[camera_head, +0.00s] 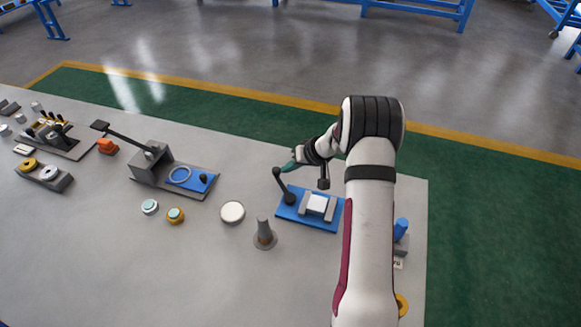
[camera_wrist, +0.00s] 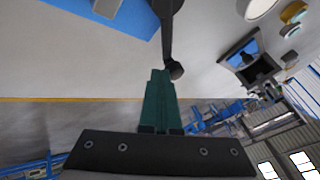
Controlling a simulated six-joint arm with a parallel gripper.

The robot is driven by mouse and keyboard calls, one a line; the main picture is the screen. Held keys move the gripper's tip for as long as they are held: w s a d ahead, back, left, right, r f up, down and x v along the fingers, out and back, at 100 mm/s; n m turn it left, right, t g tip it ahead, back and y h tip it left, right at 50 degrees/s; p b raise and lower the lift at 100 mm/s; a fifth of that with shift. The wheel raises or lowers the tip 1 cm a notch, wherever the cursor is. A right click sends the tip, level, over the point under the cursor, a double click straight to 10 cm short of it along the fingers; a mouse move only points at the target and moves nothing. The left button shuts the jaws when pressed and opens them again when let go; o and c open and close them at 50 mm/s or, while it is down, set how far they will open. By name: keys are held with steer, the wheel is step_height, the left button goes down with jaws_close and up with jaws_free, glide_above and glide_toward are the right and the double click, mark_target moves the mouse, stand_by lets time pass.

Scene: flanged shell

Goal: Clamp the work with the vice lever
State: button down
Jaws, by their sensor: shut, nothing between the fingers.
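The vice has a blue base (camera_head: 300,218) near the right part of the bench, and a corner of it shows at the top of the wrist view (camera_wrist: 125,18). A white block, the work (camera_head: 318,204), sits between its grey jaws. The dark vice lever (camera_head: 281,183) stands up from a round pivot at the base's left end, with a knob at its tip. In the wrist view the lever (camera_wrist: 167,40) reaches down to its knob, just right of my fingertips. My gripper (camera_head: 288,167) has green fingers, shut together and empty (camera_wrist: 160,75), close beside the knob. I cannot tell if they touch.
A grey conical post (camera_head: 264,235) and a white round disc (camera_head: 232,212) stand left of the vice. A lever press (camera_head: 155,165) is further left. A blue cylinder (camera_head: 401,227) is right of my arm. The bench behind the vice is clear.

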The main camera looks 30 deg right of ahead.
mark_target(275, 172)
steer(key=shift+a+n, duration=0.2)
steer(key=shift+n, duration=0.1)
steer(key=shift+w+a+n+g+y, duration=0.15)
steer(key=shift+a+n+g+y, duration=0.3)
steer(key=shift+n, duration=0.35)
steer(key=shift+w+a+n+g+y, duration=0.15)
steer(key=shift+a+n+g+y, duration=0.3)
steer(key=shift+n, duration=0.35)
steer(key=shift+a, duration=0.55)
